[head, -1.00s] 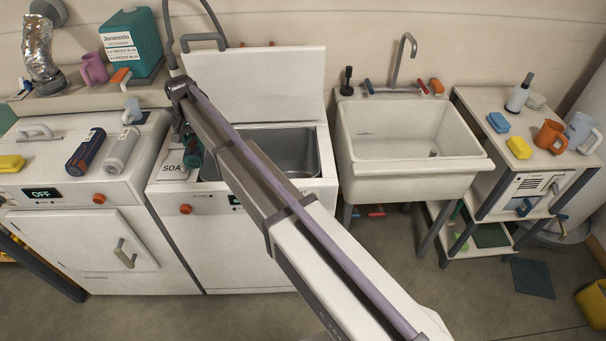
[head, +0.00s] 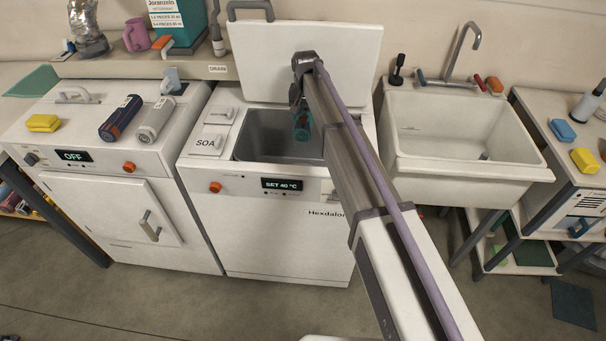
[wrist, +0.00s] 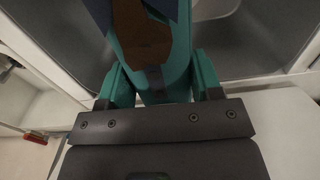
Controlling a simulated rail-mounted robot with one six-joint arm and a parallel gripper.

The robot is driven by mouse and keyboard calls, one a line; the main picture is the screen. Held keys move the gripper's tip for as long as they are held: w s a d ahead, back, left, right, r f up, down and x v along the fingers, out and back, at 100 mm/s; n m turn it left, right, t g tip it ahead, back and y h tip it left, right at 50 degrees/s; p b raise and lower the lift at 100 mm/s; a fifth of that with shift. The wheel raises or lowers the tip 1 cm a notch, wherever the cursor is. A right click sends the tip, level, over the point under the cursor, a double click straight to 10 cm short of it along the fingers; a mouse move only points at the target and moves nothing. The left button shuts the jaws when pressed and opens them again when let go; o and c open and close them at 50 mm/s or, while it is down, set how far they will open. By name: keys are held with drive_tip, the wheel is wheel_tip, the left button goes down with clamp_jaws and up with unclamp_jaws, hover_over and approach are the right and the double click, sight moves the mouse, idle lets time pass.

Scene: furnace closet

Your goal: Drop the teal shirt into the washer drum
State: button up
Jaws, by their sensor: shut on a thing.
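The washer is the white top-loader with its lid raised, and its open grey drum (head: 262,132) shows in the head view. My gripper (head: 302,130) hangs over the right part of the drum opening. In the wrist view my gripper (wrist: 160,88) has teal fingers shut on the teal shirt (wrist: 179,62), which shows a brown patch and dark blue parts. The grey drum walls (wrist: 45,40) lie beyond it. In the head view the shirt is small and hard to tell from the teal fingers. How deep it hangs is unclear.
The raised lid (head: 322,58) stands behind the opening. A white sink (head: 455,130) is to the right. A white machine (head: 110,215) reading OFF stands left, with two bottles and a yellow sponge (head: 43,123) on top. The SOA panel (head: 208,143) borders the drum.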

drive_tip(key=shift+f, duration=0.6)
wheel_tip(320, 180, down, 6)
drive_tip(key=b, duration=0.6)
drive_tip(key=shift+r, duration=0.1)
drive_tip(key=o, duration=1.1)
drive_tip(key=shift+r, duration=0.1)
wheel_tip(320, 180, up, 11)
drive_tip(key=p, duration=1.1)
drive_tip(key=shift+f, duration=0.2)
